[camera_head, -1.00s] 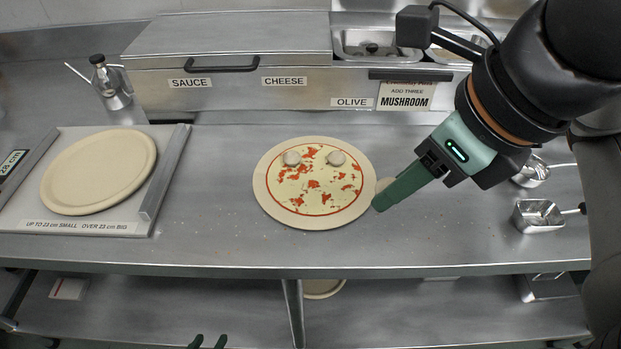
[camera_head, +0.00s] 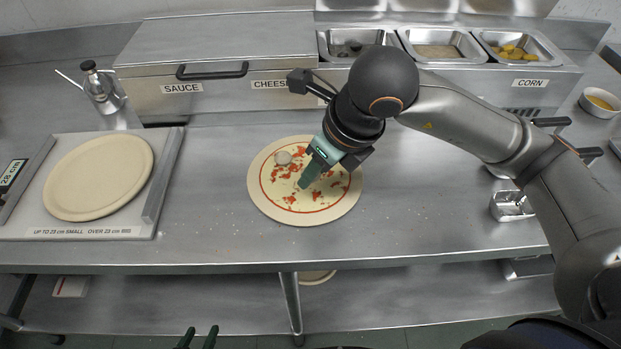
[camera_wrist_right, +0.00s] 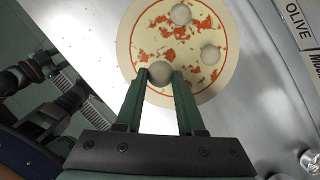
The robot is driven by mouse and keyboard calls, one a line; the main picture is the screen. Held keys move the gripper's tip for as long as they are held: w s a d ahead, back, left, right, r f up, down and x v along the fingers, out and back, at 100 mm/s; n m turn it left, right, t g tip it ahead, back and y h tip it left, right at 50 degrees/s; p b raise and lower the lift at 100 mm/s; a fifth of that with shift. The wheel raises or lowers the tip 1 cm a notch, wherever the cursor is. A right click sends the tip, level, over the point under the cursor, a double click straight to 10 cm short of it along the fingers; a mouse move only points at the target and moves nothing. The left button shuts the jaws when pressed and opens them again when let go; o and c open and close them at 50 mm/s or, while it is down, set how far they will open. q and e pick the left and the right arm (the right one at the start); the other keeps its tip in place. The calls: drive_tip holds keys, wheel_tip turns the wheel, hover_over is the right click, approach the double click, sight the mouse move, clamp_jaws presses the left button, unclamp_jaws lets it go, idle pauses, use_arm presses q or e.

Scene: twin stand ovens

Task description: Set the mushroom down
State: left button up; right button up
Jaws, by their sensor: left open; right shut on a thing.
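My right gripper (camera_head: 305,184) points down over the middle of the pizza (camera_head: 263,197), near its surface. I cannot tell whether the held mushroom touches the pizza. Two other mushroom pieces lie on the pizza in the wrist view, one near the top (camera_wrist_right: 181,14) and one to the right (camera_wrist_right: 210,54). In the head view one of them (camera_head: 283,157) shows; my right arm hides the other. My left gripper (camera_head: 197,338) is open and empty at the bottom edge, below the counter.
A plain dough disc (camera_head: 98,175) lies on a sizing board (camera_head: 20,222) at left. A bottle (camera_head: 103,90) stands behind it. Topping bins, including corn (camera_head: 517,47), line the back. A metal scoop (camera_head: 511,206) is at right.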

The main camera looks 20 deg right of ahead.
sight(311, 195)
drive_tip(key=shift+w+a+f, duration=0.2)
drive_tip(key=shift+w+f, duration=0.25)
drive_tip(key=shift+f, duration=0.1)
drive_tip(key=shift+w+f, duration=0.15)
drive_tip(key=shift+f, duration=0.75)
drive_tip(key=shift+w+f, duration=0.1)
drive_tip(key=shift+f, duration=0.8)
drive_tip(key=shift+f, duration=0.25)
drive_tip(key=o, duration=1)
drive_tip(key=shift+r, duration=0.1)
drive_tip(key=shift+r, duration=0.1)
drive_tip(key=shift+r+p, duration=0.25)
drive_tip(key=shift+p, duration=0.05)
drive_tip(key=v, duration=1.1)
drive_tip(key=shift+s+d+r+p, duration=0.1)
drive_tip(key=shift+s+r+p, duration=0.1)
drive_tip(key=shift+r+p, duration=0.1)
